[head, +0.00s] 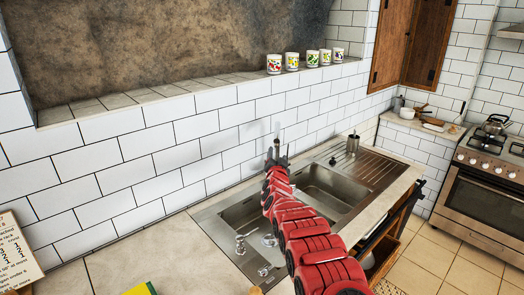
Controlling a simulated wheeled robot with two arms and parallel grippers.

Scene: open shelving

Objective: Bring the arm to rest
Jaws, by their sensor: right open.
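My right arm (301,232) is red and reaches from the bottom right up over the steel sink (325,190). My right gripper (277,152) is at its far end, in front of the white tiled wall. It is open and small in the view, and I see nothing held in it. My left gripper and arm are not in the view.
The tiled ledge (170,103) holds several patterned mugs (292,61). A metal cup (353,143) stands on the drainboard (362,167). The counter (150,250) left of the sink is mostly clear.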

